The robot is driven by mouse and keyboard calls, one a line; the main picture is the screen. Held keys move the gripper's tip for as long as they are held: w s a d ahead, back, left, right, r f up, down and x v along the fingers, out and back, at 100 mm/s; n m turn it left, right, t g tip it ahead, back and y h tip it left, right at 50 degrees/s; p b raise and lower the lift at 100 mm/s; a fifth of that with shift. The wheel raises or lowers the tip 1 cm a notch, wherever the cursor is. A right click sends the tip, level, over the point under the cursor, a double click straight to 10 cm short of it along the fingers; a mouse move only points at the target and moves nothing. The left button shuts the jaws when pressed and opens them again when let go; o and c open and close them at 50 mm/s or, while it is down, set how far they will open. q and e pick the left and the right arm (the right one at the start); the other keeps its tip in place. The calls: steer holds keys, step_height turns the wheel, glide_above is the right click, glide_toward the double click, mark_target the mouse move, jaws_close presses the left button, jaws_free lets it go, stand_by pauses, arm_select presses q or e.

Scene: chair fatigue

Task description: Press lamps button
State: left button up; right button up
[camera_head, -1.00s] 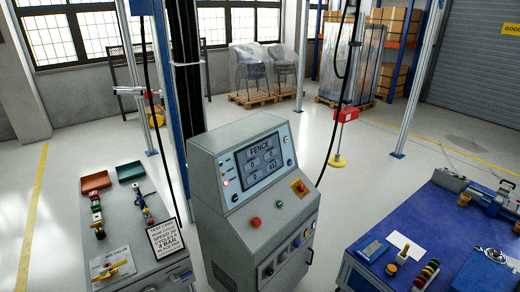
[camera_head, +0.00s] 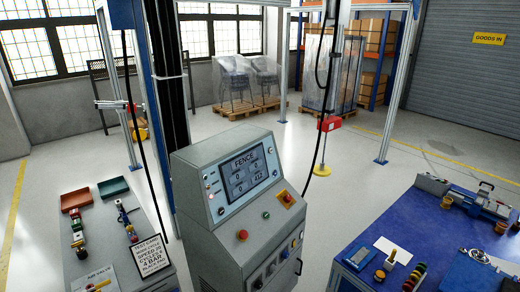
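A grey control console (camera_head: 218,238) stands in the middle with a sloped top. Its screen (camera_head: 246,173) reads FENCE above number boxes. Small indicators or buttons (camera_head: 210,190) line the screen's left side. Below the screen are a red button (camera_head: 242,235), a small green button (camera_head: 266,215) and a red button on a yellow plate (camera_head: 287,198). Several small knobs or buttons (camera_head: 284,253) sit on the lower front panel. Labels are too small to read, so I cannot tell which one is the lamps button. Neither gripper is in view.
A grey bench (camera_head: 100,232) with red and green trays and a text sign (camera_head: 151,255) stands left of the console. A blue table (camera_head: 385,222) with tools and parts stands right. Posts and a hanging cable rise behind. Floor between console and blue table is clear.

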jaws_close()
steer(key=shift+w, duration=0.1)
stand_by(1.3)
